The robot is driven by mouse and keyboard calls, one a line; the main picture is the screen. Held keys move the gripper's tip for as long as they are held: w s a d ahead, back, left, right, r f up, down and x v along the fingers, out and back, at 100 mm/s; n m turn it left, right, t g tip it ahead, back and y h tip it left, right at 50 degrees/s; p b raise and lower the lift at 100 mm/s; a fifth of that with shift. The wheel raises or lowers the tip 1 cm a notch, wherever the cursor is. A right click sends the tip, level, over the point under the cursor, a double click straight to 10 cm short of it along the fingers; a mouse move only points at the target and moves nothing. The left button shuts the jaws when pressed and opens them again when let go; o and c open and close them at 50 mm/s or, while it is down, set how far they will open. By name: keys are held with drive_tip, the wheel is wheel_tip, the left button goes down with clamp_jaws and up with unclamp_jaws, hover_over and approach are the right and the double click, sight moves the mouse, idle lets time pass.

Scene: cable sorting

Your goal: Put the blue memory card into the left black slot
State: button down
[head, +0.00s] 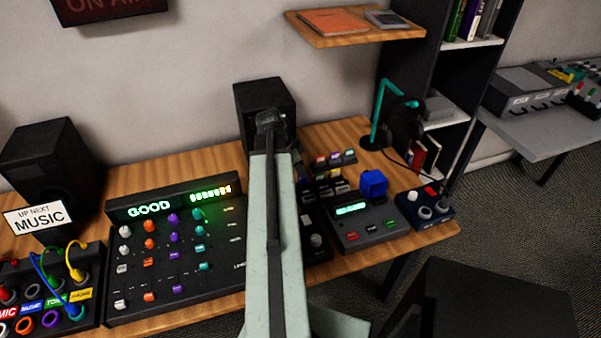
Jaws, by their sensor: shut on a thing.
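My arm reaches up the middle of the picture, and my gripper (270,122) is at its far end, in front of the black speaker. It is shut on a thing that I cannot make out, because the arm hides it. I cannot identify the blue memory card with certainty. A blue block (373,183) stands on the grey device with a green display (362,217), right of the arm and apart from my gripper. Small dark pieces with coloured labels (335,158) stand in a row behind it. I cannot clearly tell the left black slot, and the arm covers part of that area.
A mixer (175,250) lies left of the arm on the wooden desk. A black speaker (264,107) stands at the back. A teal headphone stand (379,115) and a dark blue box with knobs (425,210) are at the right. A wooden shelf (350,36) hangs above.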

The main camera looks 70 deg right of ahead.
drive_tip(key=shift+f, duration=0.25)
drive_tip(key=shift+f+b, duration=0.35)
drive_tip(key=shift+b, duration=0.2)
drive_tip(key=shift+f+b, duration=0.3)
drive_tip(key=shift+f, duration=0.25)
drive_tip(key=c, duration=1)
unclamp_jaws()
wheel_tip(320, 180, up, 7)
drive_tip(key=p, duration=0.6)
drive_tip(key=shift+r+p, duration=0.15)
drive_tip(key=shift+p, duration=0.25)
